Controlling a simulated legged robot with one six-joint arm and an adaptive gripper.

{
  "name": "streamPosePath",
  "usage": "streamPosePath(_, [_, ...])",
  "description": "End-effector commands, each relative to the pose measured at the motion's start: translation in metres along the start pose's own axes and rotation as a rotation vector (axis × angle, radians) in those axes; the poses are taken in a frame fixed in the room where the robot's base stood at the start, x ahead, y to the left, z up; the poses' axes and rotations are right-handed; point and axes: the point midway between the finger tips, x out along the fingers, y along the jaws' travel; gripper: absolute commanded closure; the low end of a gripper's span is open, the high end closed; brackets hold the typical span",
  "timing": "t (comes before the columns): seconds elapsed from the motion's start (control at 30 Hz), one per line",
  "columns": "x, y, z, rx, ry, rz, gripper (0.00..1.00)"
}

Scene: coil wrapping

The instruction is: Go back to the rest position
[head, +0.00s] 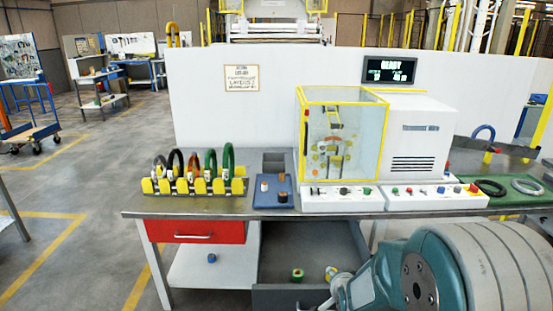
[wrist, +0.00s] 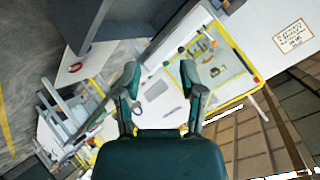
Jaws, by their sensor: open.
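My gripper (wrist: 160,78) shows in the wrist view with its two dark green fingers apart and nothing between them. My arm shows at the lower right of the head view, in front of the bench. The wrapping machine (head: 420,135) stands on the bench, with its yellow-framed clear guard (head: 312,140) on its left side. The guard also shows tilted in the wrist view (wrist: 222,92), beyond the right finger. Several coils (head: 228,160) stand upright in a yellow rack (head: 195,187) at the bench's left.
A blue tray (head: 263,204) holds small rolls. Two coils lie on a green mat (head: 508,198) at the right. A grey drawer (head: 275,262) stands open below the bench with rolls inside. A red drawer (head: 170,236) is shut. The floor (head: 85,160) at left is mostly clear.

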Motion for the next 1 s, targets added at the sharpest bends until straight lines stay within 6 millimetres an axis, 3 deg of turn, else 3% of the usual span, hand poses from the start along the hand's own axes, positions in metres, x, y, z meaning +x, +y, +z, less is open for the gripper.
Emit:
streamPosePath(0.2, [-0.064, -0.018, -0.017, -0.172, -0.064, 0.059, 0.49])
streamPosePath(0.43, [-0.137, -0.023, -0.02, -0.355, -0.152, 0.114, 0.49])
streamPosePath(0.8, [-0.259, -0.006, -0.003, -0.647, -0.318, 0.171, 0.49])
streamPosePath(1.0, [-0.309, 0.011, 0.013, -0.77, -0.402, 0.183, 0.49])
